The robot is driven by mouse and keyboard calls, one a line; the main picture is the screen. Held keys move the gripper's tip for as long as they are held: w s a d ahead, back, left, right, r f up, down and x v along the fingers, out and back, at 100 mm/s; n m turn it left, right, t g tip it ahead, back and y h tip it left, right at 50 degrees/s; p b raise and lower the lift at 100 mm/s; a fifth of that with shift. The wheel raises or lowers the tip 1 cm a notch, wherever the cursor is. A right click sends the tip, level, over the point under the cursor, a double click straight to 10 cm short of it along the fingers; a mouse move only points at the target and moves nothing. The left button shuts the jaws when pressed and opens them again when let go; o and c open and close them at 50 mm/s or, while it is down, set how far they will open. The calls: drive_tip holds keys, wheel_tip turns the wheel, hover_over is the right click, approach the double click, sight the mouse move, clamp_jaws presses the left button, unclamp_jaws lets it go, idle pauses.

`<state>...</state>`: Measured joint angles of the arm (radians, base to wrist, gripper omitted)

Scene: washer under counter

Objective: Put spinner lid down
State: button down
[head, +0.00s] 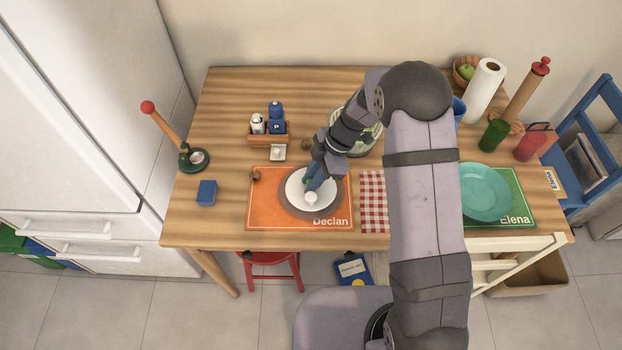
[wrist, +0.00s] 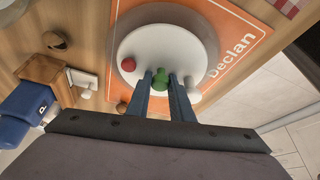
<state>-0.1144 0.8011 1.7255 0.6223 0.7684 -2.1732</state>
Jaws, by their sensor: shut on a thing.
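The spinner lid (head: 295,187), a white disc with a grey rim around it, is over the orange Declan placemat (head: 265,212). In the wrist view the lid (wrist: 165,40) carries a red knob (wrist: 127,65), a green knob (wrist: 160,77) and a white knob (wrist: 193,86). My gripper (head: 313,182) comes down from above. Its blue fingers, also in the wrist view (wrist: 163,84), are shut on the green knob near the lid's middle. I cannot tell whether the lid touches the placemat. A bowl with green contents (head: 366,142) stands behind, partly hidden by my arm.
Left of the placemat are a blue block (head: 207,193) and a green-based holder (head: 190,160). Behind it stands a shaker caddy (head: 267,130) with a small white dish (head: 278,152). A checked napkin (head: 373,198) lies to the right, then a teal plate (head: 486,192).

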drive_tip(key=shift+f, duration=0.15)
drive_tip(key=c, duration=1.6)
unclamp_jaws()
drive_tip(key=shift+o, duration=0.2)
drive_tip(key=shift+r, duration=0.3)
drive_tip(key=shift+w+d+r, duration=0.1)
drive_tip(key=shift+d+r, duration=0.05)
drive_tip(key=shift+r, duration=0.1)
drive_tip(key=s+b+v, duration=0.1)
drive_tip(key=b+v, duration=0.1)
drive_tip(key=v, duration=0.9)
drive_tip(key=shift+w, duration=0.5)
drive_tip(key=shift+d+r, duration=0.1)
